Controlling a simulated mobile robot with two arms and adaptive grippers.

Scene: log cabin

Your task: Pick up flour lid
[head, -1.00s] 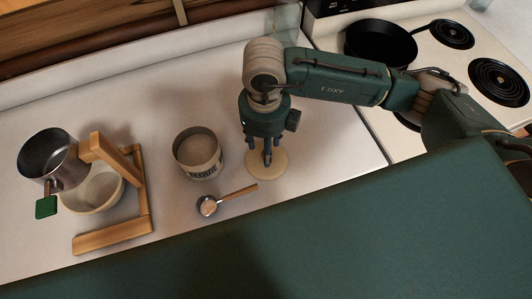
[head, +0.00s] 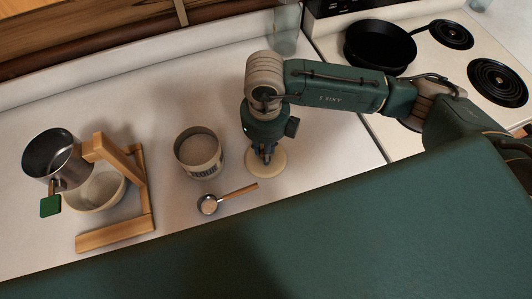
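The flour lid (head: 267,172) is a pale round disc lying on the white counter, to the right of the open flour canister (head: 198,152). My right gripper (head: 265,156) points down over the lid, with its fingertips at or just above the lid's upper part. The fingers look close together, but the view from above does not show whether they grip anything. My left gripper is not in view.
A measuring scoop (head: 209,204) with a wooden handle lies just left of the lid. A wooden stand (head: 116,235) with a metal cup (head: 52,157) and a bowl (head: 97,207) stands at left. A black pan (head: 380,46) sits on the stove. A glass jar (head: 285,30) stands behind my arm.

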